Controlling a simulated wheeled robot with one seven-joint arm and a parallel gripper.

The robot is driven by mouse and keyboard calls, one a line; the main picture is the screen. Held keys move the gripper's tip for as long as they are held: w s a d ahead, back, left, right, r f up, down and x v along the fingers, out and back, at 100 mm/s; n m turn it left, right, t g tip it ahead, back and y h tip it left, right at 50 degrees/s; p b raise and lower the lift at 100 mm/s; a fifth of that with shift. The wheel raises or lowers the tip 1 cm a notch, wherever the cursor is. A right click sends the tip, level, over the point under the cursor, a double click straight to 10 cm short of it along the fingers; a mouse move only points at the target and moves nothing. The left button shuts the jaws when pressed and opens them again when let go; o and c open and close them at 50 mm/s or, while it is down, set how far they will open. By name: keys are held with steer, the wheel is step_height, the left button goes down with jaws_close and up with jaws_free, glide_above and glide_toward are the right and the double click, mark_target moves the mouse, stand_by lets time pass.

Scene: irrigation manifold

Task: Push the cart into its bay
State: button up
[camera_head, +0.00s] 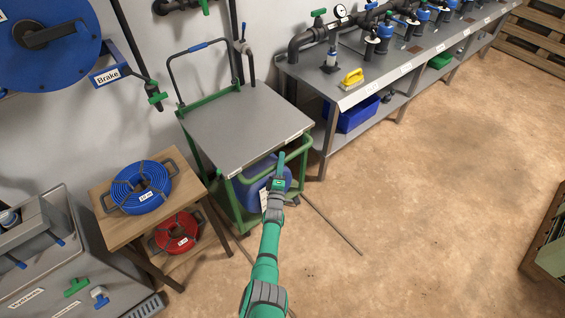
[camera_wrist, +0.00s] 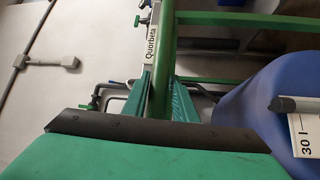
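The cart (camera_head: 245,125) has a green frame and a flat grey top with a label on its front edge. It stands near the wall between a wooden side table and the metal bench. A blue drum (camera_head: 262,182) sits on its lower part, and also shows in the wrist view (camera_wrist: 262,105). My gripper (camera_head: 281,158) is at the cart's front green bar (camera_head: 246,174). In the wrist view, my green fingers (camera_wrist: 160,98) lie on both sides of this bar, apparently closed on it. Two thin floor rails, the right one (camera_head: 332,224) clear, run out from the cart's place. The cart's rear wheels are hidden.
The wooden table (camera_head: 118,222) with a blue hose coil (camera_head: 141,187) is close on the left. The metal bench (camera_head: 380,75) with a blue bin (camera_head: 352,114) is on the right. A wooden crate (camera_head: 550,240) stands far right. The floor between is clear.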

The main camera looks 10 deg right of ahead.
steer(key=shift+o, duration=0.9)
steer(key=shift+w+a, duration=0.1)
steer(key=shift+s, duration=0.25)
steer(key=v, duration=1)
steer(key=shift+s, duration=0.2)
